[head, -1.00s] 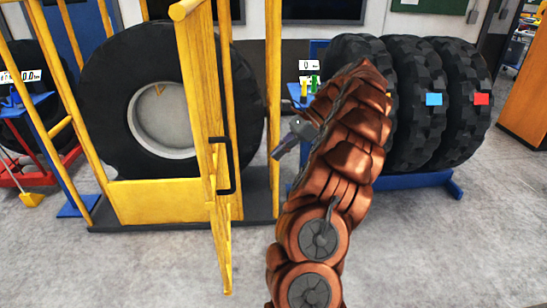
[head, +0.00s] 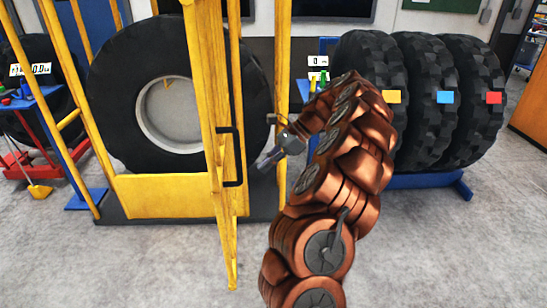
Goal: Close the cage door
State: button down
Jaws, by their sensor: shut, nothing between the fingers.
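The yellow cage (head: 160,197) stands left of centre with a big black tyre (head: 122,92) inside it. The cage door (head: 208,75) is a yellow frame seen nearly edge-on, swung out toward me, so it stands open. A black door handle (head: 238,157) is on its right side. My gripper (head: 263,163) is shut and empty, just right of the handle; a small gap seems to show between them. My arm comes up from the bottom and bends over to the left. The fingertips are small and partly dark in this view.
Several upright tyres with yellow, blue and red tags stand on a blue rack (head: 428,181) at right. A blue stand (head: 28,97) and red frame (head: 25,170) are at far left. Grey floor (head: 450,255) is free in front.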

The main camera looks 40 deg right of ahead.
jog(key=shift+w+a+f+p, duration=0.15)
jog(key=shift+w+a, duration=0.15)
jog(key=shift+a, duration=0.35)
jog(key=shift+w+a+p, duration=0.15)
jog(key=shift+w+a, duration=0.2)
jog(key=shift+a, duration=0.35)
jog(key=shift+w+a+f+p, duration=0.15)
jog(key=shift+w+a, duration=0.15)
jog(key=shift+a, duration=0.35)
jog(key=shift+r, duration=0.1)
